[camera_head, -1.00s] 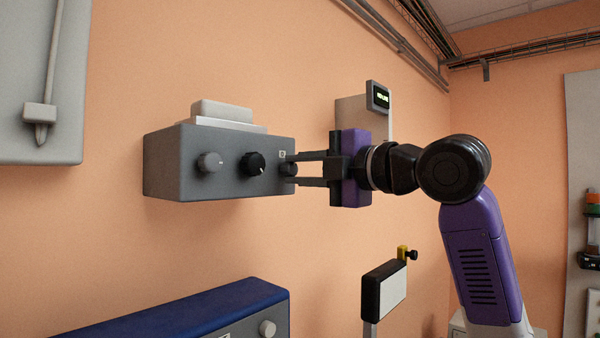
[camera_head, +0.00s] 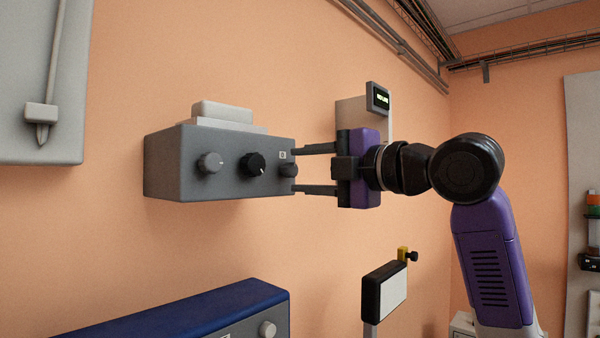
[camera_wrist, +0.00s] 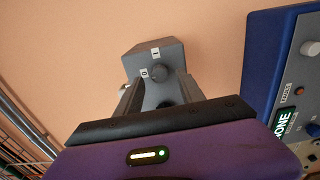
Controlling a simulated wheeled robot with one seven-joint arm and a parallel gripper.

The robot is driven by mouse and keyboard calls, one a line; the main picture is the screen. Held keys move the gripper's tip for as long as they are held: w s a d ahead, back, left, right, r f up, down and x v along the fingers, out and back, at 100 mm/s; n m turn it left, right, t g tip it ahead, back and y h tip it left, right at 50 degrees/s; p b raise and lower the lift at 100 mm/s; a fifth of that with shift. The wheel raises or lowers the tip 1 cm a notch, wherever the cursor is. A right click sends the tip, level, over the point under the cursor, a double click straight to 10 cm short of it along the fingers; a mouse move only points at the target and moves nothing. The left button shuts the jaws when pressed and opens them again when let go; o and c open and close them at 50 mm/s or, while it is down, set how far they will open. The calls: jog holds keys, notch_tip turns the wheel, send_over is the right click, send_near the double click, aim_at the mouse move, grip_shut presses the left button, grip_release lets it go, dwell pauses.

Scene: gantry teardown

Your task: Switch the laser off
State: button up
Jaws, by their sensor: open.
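A grey control box (camera_head: 220,175) is on the orange wall. A "0" label (camera_head: 282,155) sits above the end knob. In the wrist view this knob (camera_wrist: 158,74) has a "0" label (camera_wrist: 145,73) and an "I" label (camera_wrist: 155,52) beside it. I cannot tell its pointer direction. My gripper (camera_head: 296,170) is open, with one finger above and one below the end knob's level, its tips close to the box and apart from the knob.
A black-edged white panel (camera_head: 386,290) with a yellow-and-black fitting stands below right. A blue unit (camera_head: 190,310) is at the bottom left. Open wall lies between them.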

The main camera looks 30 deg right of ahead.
jog(key=b+v, duration=0.1)
jog(key=v, duration=0.5)
jog(key=shift+s, duration=0.25)
